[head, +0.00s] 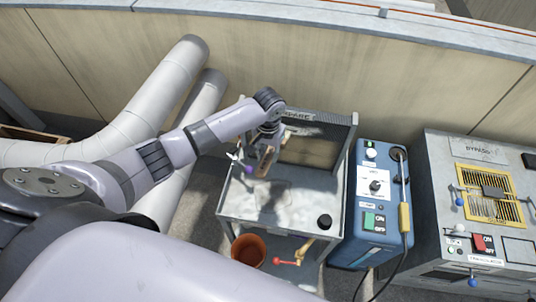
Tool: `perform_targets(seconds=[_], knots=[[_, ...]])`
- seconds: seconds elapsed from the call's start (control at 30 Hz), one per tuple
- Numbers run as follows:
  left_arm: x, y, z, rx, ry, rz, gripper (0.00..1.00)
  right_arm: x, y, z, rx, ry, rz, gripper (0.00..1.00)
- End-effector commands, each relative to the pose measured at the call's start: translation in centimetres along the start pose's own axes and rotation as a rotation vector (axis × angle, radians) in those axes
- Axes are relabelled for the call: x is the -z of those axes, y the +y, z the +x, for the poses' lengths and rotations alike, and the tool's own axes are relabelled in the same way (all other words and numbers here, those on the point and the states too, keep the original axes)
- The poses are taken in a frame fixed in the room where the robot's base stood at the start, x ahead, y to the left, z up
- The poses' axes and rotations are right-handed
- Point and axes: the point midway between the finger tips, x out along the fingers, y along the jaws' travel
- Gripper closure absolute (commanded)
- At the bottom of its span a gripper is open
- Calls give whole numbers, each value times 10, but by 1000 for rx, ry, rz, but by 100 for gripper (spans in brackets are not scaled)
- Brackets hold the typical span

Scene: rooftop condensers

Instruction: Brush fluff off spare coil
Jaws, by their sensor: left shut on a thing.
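The spare coil (312,151) looks like a brownish panel in a dark frame at the back of a grey stand, under a label that reads SPARE. My left gripper (265,158) points down in front of the coil's left part, over the stand's tray. It is shut on a tan, brush-like thing (265,160), mostly hidden by the fingers. I cannot tell whether this thing touches the coil. Fluff on the coil is too small to make out. My right gripper is out of view.
The stand's pale tray (292,205) has whitish patches and a black knob-like thing (324,221). A reddish bucket (248,250) is below. A blue machine (376,215) and a grey condenser unit (475,190) stand to the right. Thick white pipes (150,100) run at left.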

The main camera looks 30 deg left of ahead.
Motion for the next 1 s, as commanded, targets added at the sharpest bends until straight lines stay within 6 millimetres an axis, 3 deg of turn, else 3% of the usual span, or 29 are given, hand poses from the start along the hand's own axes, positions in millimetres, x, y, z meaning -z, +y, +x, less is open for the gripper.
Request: perform_targets(seconds=[0.57, 1.0], knots=[[9, -2, -1, -1, 1, 0, 98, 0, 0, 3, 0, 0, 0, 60], [9, -2, -23, 0, 0, 0, 98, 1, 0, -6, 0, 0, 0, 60]])
